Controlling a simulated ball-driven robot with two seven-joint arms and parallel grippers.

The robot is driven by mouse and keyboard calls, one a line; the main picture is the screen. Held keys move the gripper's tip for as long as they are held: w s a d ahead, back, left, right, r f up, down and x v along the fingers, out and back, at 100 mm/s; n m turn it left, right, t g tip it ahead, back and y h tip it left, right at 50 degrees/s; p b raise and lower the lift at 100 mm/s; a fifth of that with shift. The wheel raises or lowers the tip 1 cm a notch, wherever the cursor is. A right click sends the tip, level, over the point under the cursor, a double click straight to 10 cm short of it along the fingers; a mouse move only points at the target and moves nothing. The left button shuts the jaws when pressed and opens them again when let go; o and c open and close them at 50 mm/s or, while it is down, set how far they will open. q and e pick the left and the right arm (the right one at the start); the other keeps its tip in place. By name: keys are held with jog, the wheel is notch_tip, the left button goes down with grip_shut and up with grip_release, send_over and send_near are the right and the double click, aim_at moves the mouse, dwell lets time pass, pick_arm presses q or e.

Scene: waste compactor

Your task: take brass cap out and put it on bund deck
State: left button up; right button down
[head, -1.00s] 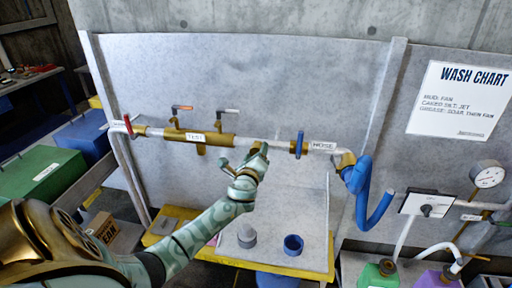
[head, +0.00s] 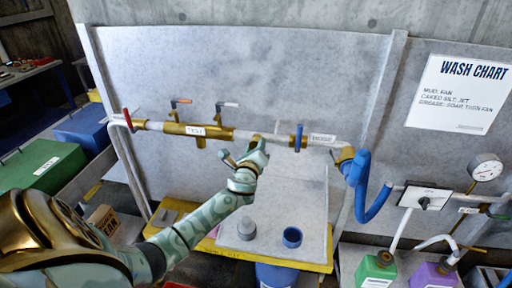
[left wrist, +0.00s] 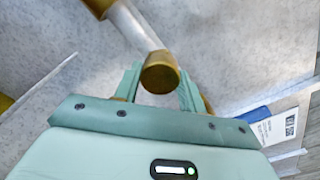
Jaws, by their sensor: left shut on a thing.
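The brass cap (left wrist: 160,73) sits between the two fingers of my left gripper (left wrist: 160,88) in the left wrist view, its round end facing the camera. In the head view my left gripper (head: 257,143) is at the white pipe, between the brass TEST section (head: 205,131) and the blue-handled valve (head: 298,138); it mostly hides the cap there. I cannot tell whether the cap still touches the pipe. The bund deck, a low grey surface with a yellow rim (head: 312,266), lies below the pipe. My right gripper is not in view.
A grey panel (head: 300,80) stands behind the pipe. A blue hose (head: 372,207) hangs at the right.

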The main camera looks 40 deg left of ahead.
pick_arm(q)
jog(key=n+b, duration=0.1)
jog(key=n, duration=0.2)
jog(key=shift+n, duration=0.3)
jog(key=n+b, duration=0.1)
jog(key=n, duration=0.3)
jog(key=shift+n, duration=0.4)
jog(key=shift+b, duration=0.3)
